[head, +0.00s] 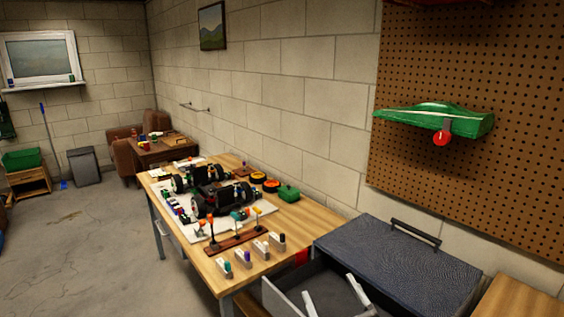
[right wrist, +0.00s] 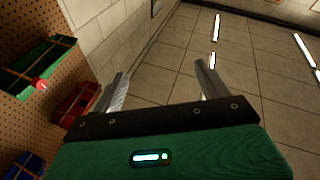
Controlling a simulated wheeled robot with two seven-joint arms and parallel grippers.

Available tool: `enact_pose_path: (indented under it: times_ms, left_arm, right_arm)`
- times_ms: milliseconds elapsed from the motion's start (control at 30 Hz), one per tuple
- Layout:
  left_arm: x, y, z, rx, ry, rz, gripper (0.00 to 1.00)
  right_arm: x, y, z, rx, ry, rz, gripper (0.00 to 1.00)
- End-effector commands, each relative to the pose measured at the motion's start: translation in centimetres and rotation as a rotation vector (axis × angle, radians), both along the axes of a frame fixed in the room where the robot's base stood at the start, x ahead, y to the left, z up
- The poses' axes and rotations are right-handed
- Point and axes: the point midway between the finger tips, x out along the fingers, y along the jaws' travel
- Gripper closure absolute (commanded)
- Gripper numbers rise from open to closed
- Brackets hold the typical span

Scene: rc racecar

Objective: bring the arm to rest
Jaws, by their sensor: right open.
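My right gripper (head: 331,292) shows at the bottom edge of the head view as two pale fingers spread apart, in front of a dark grey chest (head: 410,262). In the right wrist view the same gripper (right wrist: 161,80) has its two metal fingers apart, with nothing between them. The fingers appear to point up toward the wall and ceiling. My left gripper is not in view.
A wooden workbench (head: 322,218) holds a black-wheeled car chassis (head: 211,190) and small parts. A green car shell (head: 436,117) sits high against the pegboard (head: 481,62). In the right wrist view, bins (right wrist: 77,104) line the pegboard.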

Motion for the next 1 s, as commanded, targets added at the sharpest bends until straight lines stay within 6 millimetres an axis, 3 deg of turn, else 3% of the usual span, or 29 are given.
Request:
enact_pose_path:
  times_ms: [167,300,433,600,867,1000]
  left_arm:
    - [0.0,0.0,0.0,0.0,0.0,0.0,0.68]
    - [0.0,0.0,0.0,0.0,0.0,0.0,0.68]
    - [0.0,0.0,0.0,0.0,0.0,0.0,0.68]
    - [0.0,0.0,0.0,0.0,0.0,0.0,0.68]
    - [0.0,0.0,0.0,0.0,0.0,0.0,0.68]
    - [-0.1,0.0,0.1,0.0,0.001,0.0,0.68]
  right_arm:
    - [-1.9,-6.0,-8.1,0.019,0.375,-0.23,0.23]
    - [-6.1,-9.6,-14.8,-0.014,0.7,-0.34,0.23]
    - [-11.4,-11.5,-19.9,-0.064,0.98,-0.377,0.23]
    - [-17.7,-12.6,-23.7,-0.122,1.254,-0.362,0.23]
    - [-26.2,-13.1,-26.4,-0.199,1.572,-0.277,0.23]
    - [-24.5,-12.9,-30.1,-0.203,1.57,-0.28,0.23]
